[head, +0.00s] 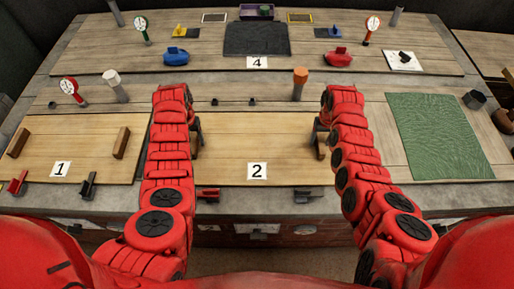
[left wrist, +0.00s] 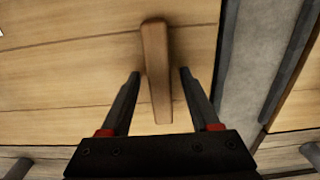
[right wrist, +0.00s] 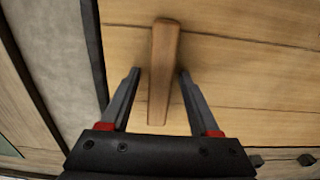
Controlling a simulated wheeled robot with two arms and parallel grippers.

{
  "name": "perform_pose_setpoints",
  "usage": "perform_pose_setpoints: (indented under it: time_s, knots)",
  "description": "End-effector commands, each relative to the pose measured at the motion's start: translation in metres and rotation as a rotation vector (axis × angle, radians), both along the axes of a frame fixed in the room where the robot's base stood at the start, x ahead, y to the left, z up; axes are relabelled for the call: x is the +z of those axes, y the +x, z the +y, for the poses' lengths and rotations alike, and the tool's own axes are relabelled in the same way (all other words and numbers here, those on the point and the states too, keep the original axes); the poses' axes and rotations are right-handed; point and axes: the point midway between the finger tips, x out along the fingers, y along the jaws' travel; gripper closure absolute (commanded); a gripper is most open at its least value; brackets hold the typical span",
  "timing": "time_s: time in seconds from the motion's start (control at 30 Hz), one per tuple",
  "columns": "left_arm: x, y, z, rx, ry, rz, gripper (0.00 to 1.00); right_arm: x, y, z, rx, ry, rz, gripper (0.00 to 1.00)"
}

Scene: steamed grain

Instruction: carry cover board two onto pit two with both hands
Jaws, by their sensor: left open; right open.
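Cover board two (head: 262,155) is a pale wooden board with a "2" label, lying flat at the middle of the counter's front row. Its left handle, a wooden bar (left wrist: 155,65), stands between the fingers of my left gripper (left wrist: 160,74), which is open with a gap on each side. Its right handle (right wrist: 164,65) stands likewise between the open fingers of my right gripper (right wrist: 159,72). In the head view my arms partly hide both handles. I see no pit opening; whatever is under the board is hidden.
Board one (head: 75,160) with two handles lies to the left, and a green textured rectangle (head: 437,135) to the right. An orange-topped post (head: 299,84) stands behind board two. Dark brackets (head: 308,195) sit along the front edge. A dark rectangle (head: 256,39) lies at the back.

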Motion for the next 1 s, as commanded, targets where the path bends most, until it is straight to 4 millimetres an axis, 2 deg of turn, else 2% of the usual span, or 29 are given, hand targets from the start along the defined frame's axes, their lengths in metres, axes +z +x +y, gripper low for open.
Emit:
perform_pose_setpoints:
  time_s: [0.17,0.37,0.73,1.0]
  knots:
    - [0.002,0.0,0.0,0.0,0.0,0.0,0.38,0.0,0.0,0.0,0.0,0.0,0.0,0.38]
    - [0.02,0.001,0.001,0.0,0.002,-0.004,0.38,0.0,0.0,0.0,0.0,0.0,0.001,0.38]
    - [0.1,0.001,0.001,0.0,0.001,-0.006,0.38,0.0,0.0,0.0,0.0,0.0,0.001,0.38]
    - [0.118,0.0,0.0,-0.001,0.001,0.001,0.38,0.0,0.0,0.0,0.0,0.0,0.0,0.38]
